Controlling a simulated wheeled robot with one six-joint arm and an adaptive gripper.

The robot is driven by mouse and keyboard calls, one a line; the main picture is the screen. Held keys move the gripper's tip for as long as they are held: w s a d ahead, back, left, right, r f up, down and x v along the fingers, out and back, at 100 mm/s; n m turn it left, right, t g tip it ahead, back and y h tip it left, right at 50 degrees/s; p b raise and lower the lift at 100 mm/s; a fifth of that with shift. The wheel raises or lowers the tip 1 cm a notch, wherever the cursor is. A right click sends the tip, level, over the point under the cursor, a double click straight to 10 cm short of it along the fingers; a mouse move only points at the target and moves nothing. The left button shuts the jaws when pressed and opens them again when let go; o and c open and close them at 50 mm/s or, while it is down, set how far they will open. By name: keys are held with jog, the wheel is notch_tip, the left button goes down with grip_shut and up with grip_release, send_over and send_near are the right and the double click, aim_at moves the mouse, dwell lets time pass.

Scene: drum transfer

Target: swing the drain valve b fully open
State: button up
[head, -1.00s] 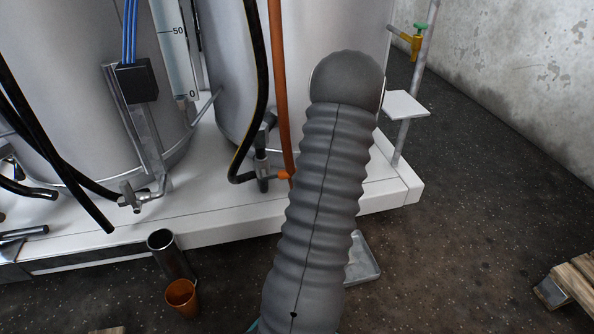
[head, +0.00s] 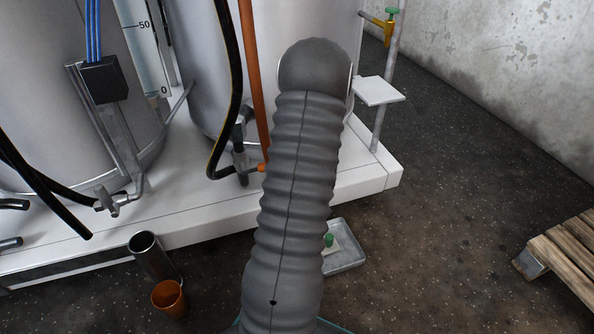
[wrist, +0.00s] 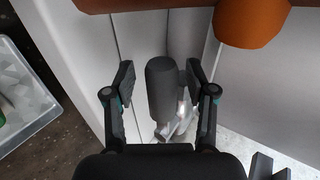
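In the wrist view my gripper (wrist: 160,76) is open, its two fingers on either side of a dark grey cylindrical handle (wrist: 160,92). Small gaps seem to separate the handle from both fingers; contact is not clear. A shiny metal fitting (wrist: 180,122) shows behind it. I see no label, so I cannot confirm that this is drain valve b. In the head view a metal valve (head: 241,160) stands low at the second drum (head: 205,70), beside an orange hose (head: 252,75). My sleeved arm hides my gripper there.
Another valve (head: 113,200) sits at the left drum (head: 50,120). A black hose (head: 229,80) hangs beside the orange one. A tray (head: 345,258), a metal cylinder (head: 150,258) and an orange cup (head: 168,297) are on the floor. A pallet (head: 560,250) lies at right.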

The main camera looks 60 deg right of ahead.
jog(key=v, duration=1.2)
dwell(0.5)
